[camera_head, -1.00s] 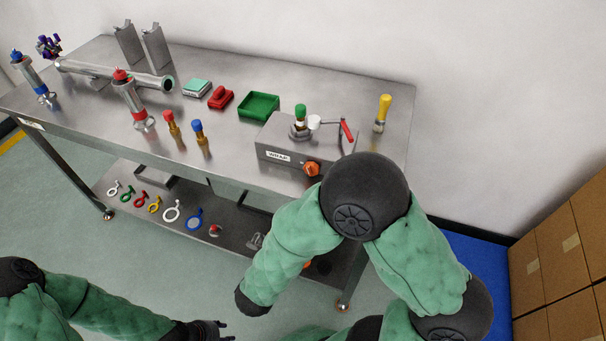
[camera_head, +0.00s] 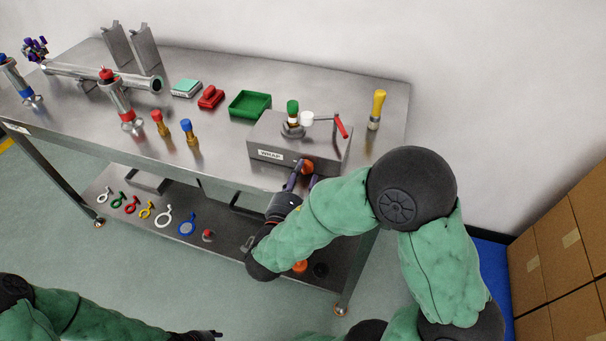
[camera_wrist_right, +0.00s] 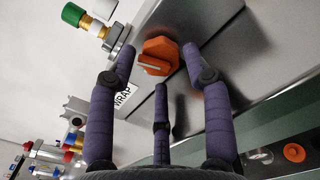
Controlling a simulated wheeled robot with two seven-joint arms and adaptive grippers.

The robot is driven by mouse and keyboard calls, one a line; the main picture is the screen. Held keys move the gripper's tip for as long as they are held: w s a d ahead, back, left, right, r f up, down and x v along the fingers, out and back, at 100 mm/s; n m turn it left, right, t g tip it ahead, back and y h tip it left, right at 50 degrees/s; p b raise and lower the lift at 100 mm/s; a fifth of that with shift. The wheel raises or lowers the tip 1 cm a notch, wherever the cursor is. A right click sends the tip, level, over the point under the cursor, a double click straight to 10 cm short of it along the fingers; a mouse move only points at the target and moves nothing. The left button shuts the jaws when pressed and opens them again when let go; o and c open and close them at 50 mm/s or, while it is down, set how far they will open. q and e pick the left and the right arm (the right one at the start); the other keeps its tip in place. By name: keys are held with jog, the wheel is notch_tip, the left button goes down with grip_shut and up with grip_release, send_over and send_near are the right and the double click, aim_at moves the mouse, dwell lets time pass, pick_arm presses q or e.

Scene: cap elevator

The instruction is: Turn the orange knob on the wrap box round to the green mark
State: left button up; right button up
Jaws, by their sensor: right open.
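The wrap box (camera_head: 290,140) is a grey metal box on the bench with a "WRAP" label. Its orange knob (camera_head: 308,165) sits on the front face, and also shows in the right wrist view (camera_wrist_right: 158,55) with a raised bar across it. My right gripper (camera_head: 302,181) is open at the knob. In the right wrist view its purple fingers (camera_wrist_right: 158,64) spread with the knob between the upper two tips; I cannot tell whether they touch it. I cannot make out a green mark by the knob. My left gripper (camera_head: 207,334) shows only partly at the bottom edge.
A green-capped fitting (camera_head: 292,112) and a red-handled crank (camera_head: 340,125) sit on top of the box. A yellow-handled tool (camera_head: 376,108) stands to its right, a green tray (camera_head: 250,104) to its left. The lower shelf (camera_head: 228,235) holds several coloured rings.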

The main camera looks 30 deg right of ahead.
jog(key=shift+x, duration=0.9)
jog(key=c, duration=0.9)
jog(key=o, duration=0.9)
jog(key=v, duration=1.2)
